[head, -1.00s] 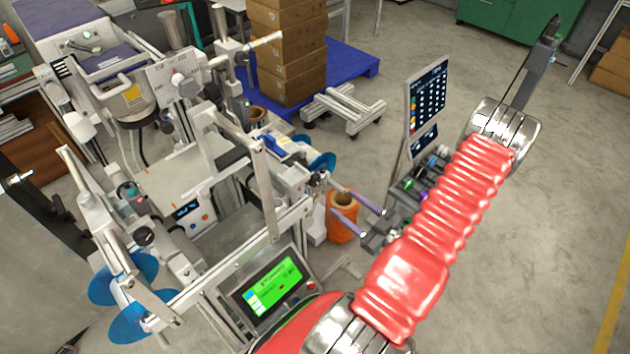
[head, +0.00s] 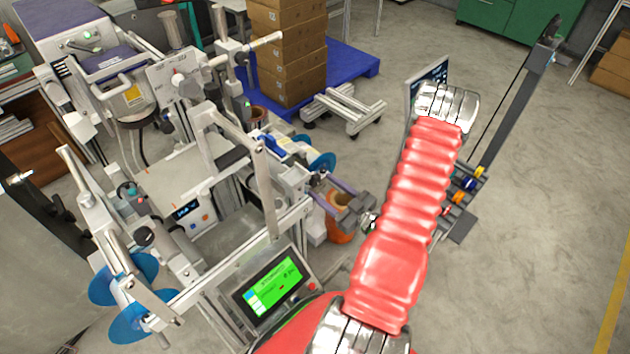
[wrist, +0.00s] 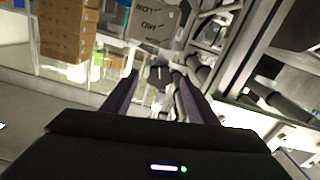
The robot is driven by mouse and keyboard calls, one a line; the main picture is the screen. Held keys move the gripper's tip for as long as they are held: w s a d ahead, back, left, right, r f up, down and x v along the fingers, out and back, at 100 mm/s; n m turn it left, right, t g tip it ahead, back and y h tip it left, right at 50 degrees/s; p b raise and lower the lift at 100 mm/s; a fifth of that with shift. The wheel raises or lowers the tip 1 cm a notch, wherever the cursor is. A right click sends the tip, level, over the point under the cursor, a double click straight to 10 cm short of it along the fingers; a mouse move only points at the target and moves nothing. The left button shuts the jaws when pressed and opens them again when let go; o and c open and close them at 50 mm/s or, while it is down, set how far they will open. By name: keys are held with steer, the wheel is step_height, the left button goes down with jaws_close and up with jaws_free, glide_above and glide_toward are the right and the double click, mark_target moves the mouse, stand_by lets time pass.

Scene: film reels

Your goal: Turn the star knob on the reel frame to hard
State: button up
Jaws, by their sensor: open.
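A dark star knob (wrist: 160,77) with a pale mark shows in the wrist view, between and just beyond the fingertips. A grey plate (wrist: 155,20) with dark lettering stands above it; I cannot read the lettering or the knob's setting. In the head view the knob (head: 317,180) is small, on the right side of the pale reel frame (head: 262,185). My gripper (head: 318,186) reaches left toward it with two purple fingers. It is open, its fingers (wrist: 157,80) on either side of the knob in the wrist picture. I cannot tell if they touch it.
Blue reels (head: 130,315) hang at the frame's lower left. A screen (head: 273,287) glows green at the front. An orange roll (head: 340,228) stands below my gripper. Boxes (head: 288,50) are stacked on a blue pallet (head: 345,65) behind.

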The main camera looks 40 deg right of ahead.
mark_target(317, 182)
steer(key=shift+w+a, duration=0.1)
steer(key=shift+w, duration=2.25)
steer(key=shift+c, duration=0.5)
steer(key=c, duration=1)
